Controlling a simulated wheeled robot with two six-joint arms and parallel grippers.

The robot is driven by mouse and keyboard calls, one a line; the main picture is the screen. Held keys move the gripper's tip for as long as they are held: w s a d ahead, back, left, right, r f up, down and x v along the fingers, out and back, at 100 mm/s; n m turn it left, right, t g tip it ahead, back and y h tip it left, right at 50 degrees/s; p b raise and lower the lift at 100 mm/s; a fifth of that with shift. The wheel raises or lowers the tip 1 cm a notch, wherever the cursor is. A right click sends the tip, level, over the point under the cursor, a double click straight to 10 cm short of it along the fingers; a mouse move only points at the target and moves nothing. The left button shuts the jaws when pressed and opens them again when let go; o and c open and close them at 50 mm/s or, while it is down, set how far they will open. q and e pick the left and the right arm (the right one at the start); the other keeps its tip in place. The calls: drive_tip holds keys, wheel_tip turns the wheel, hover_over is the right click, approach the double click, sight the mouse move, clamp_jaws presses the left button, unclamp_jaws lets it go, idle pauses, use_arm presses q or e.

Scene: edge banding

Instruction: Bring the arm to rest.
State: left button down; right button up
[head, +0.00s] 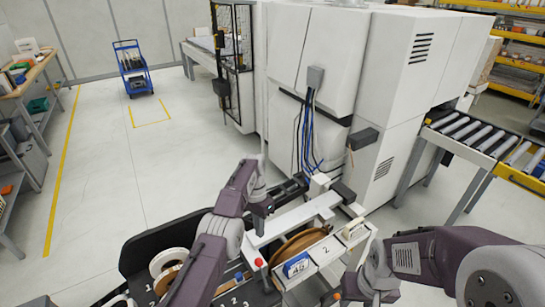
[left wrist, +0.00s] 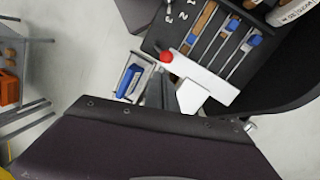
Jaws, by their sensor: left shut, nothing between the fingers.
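My left arm comes in from the bottom of the head view, bends over the workstation and points its wrist downward. My left gripper (head: 259,226) is shut and empty, close to the left end of a white T-shaped plate (head: 295,218). In the left wrist view the gripper (left wrist: 158,92) shows as a narrow grey shape beside the white plate (left wrist: 205,82) and a red knob (left wrist: 166,56). I cannot tell whether it touches the plate. My right arm reaches in from the right in the head view, and its fingers do not show.
A brown roll (head: 300,243) sits under the plate, beside a box marked 2 (head: 325,250) and a blue-handled item (head: 296,266). A black tray (head: 135,258) with numbered slots lies left. A large white machine (head: 325,50) stands behind. The floor (head: 110,165) at left is clear.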

use_arm(q)
wheel_tip(320, 180, up, 7)
drive_tip(key=w+a+t+b, duration=0.1)
drive_tip(key=w+t+b, duration=0.1)
drive_tip(key=b, duration=0.1)
drive_tip(key=s+a+r+n+b, duration=0.2)
drive_tip(key=s+a+r+b, duration=0.2)
drive_tip(key=s, duration=0.3)
drive_tip(key=s+a+f+n+t+b, duration=0.1)
drive_tip(key=s+a+f+n, duration=0.1)
drive_tip(key=s+f, duration=0.5)
drive_tip(key=s+a+f+n+b, duration=0.1)
drive_tip(key=s+f+n, duration=0.3)
drive_tip(key=s, duration=0.9)
wheel_tip(320, 180, down, 3)
drive_tip(key=shift+a+f+t+y+b, duration=0.1)
drive_tip(key=shift+a+t+y+b, duration=0.2)
drive_tip(key=shift+a+t, duration=0.15)
drive_tip(key=shift+s, duration=0.15)
